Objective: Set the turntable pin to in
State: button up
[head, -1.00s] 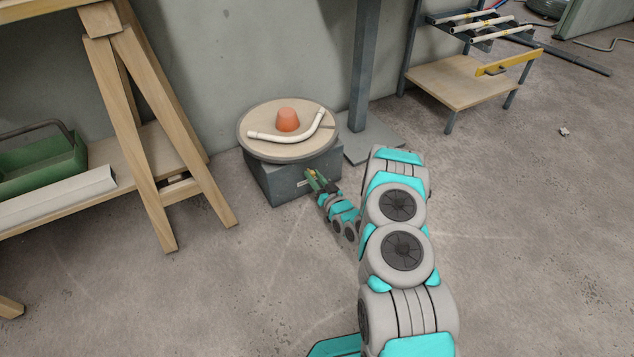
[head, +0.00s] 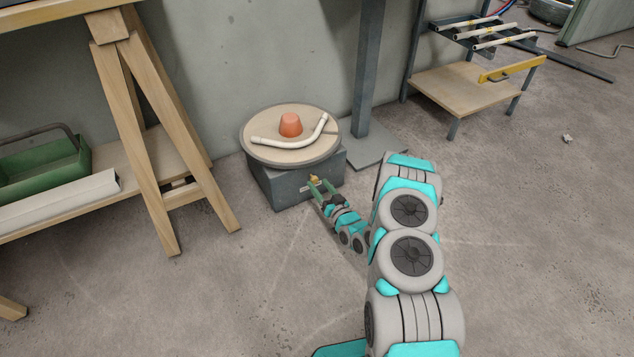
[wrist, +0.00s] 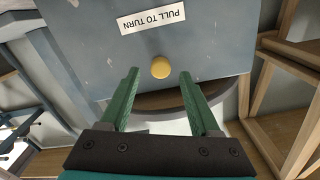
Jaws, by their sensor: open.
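The turntable (head: 270,155) is a round tan disc with a grey rim on a grey box base (head: 281,190). The pin shows as a round yellow knob (wrist: 160,67) on the front face of the box, near a label reading "PULL TO TURN" (wrist: 152,21). The knob also shows small in the head view (head: 314,178). My gripper (wrist: 157,80) is open, with its green fingers on either side of the knob's line and their tips just short of it. Nothing is between the fingers. How far the pin sticks out is hard to tell.
A grey post (head: 366,70) stands close behind right. A wooden trestle (head: 140,125) is at left, a low rack (head: 475,80) at right. The floor in front is clear.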

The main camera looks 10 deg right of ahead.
jog(key=shift+p+v, duration=0.3)
jog(key=shift+v, duration=2.3)
jog(key=w+r+n+g+h+p, duration=0.25)
jog(key=r+g, duration=0.35)
jog(key=r, duration=0.5)
jog(key=s+d+r+g+h+p, duration=0.3)
jog(key=s+r+g+p, duration=0.15)
jog(key=s+r, duration=0.75)
jog(key=s+a+r+g+p, duration=0.1)
jog(key=s+r+g, duration=0.1)
jog(key=s+r, duration=0.5)
jog(key=s+a+r+m+g+p, duration=0.1)
jog(key=s+r, duration=0.6)
jog(key=s, duration=1.1)
jog(key=s+a+r+m+g+p, duration=0.1)
jog(key=s+a+r+g, duration=0.2)
jog(key=s, duration=1)
notch_tip(320, 180, up, 5)
jog(key=shift+s+a+g+p, duration=0.15)
jog(key=shift+s+g+p, duration=0.25)
jog(key=shift+g, duration=0.85)
